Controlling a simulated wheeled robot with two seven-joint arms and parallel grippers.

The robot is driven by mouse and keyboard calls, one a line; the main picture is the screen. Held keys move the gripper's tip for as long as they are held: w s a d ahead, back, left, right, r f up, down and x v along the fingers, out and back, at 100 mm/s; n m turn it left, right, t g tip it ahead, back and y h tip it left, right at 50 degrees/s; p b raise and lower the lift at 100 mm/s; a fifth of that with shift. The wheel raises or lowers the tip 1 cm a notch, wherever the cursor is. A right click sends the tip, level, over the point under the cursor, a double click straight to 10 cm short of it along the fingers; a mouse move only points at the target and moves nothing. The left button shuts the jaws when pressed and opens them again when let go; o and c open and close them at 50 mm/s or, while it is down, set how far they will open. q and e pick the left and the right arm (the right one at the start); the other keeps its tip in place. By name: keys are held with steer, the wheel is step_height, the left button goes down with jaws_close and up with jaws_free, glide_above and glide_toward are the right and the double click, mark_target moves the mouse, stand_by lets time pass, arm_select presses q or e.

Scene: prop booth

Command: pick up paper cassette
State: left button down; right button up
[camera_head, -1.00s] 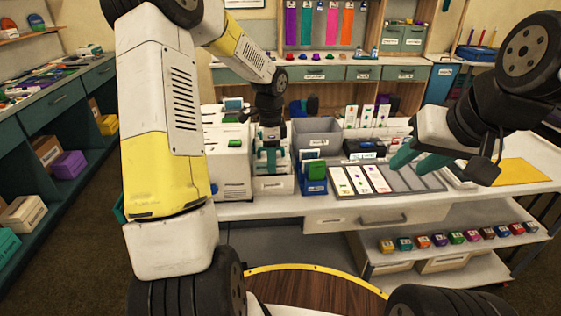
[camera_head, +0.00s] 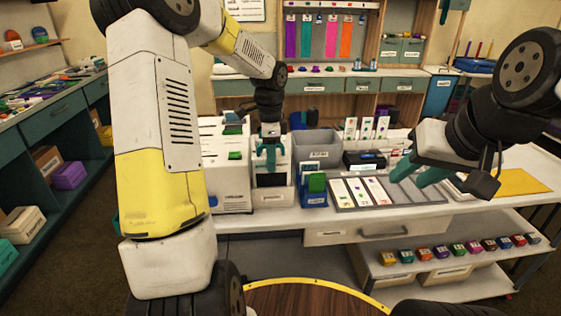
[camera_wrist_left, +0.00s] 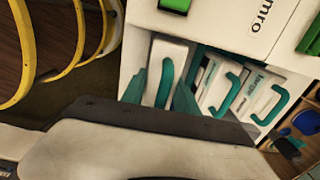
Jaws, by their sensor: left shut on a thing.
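My left gripper (camera_head: 268,157) has its teal fingers at a white bin (camera_head: 272,197) on the worktable. In the left wrist view its fingers (camera_wrist_left: 160,92) are closed around a white paper cassette (camera_wrist_left: 168,52) with a teal loop handle. In the head view the cassette is mostly hidden behind the fingers, above a dark area at the bin's front. Other white cassettes (camera_wrist_left: 221,92) with teal handles stand beside it in the wrist view. My right gripper (camera_head: 418,175) is open and empty above the right part of the card tray.
A white box printer-like unit (camera_head: 227,178) stands left of the bin. A blue bin (camera_head: 314,197) and a grey bin (camera_head: 318,143) stand to its right. The card tray (camera_head: 416,197) lies further right. A lower shelf (camera_head: 452,285) holds several small coloured blocks.

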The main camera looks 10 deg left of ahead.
arm_select(q)
step_height(320, 180, up, 23)
stand_by(0.4)
steer(key=shift+r, duration=0.1)
